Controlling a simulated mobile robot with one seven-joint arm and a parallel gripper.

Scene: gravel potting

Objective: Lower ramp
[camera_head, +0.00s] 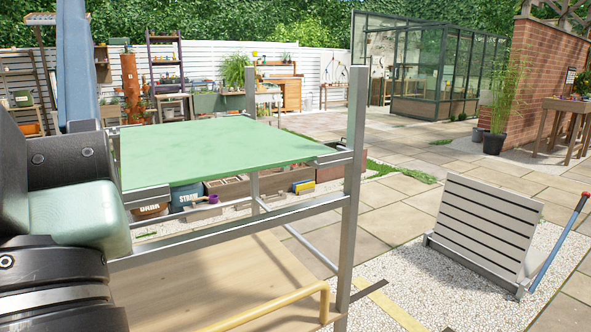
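The ramp (488,222) is a pale grey panel with dark cross strips at the right. It stands steeply tilted, its lower edge in a grey metal frame (470,264) on pale gravel. A blue lever (558,246) with a red grip (584,199) rises at a slant beside the ramp's right side. Dark arm links of mine fill the left edge of the view. My gripper is not in view, so whether it is open or shut does not show.
A metal-framed stand with a green top (215,152) and wooden lower shelf (215,285) fills the left and middle. A yellow rail (270,308) runs along the shelf's front. Paving (400,200) lies open behind the ramp. A brick wall (545,75) stands at the back right.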

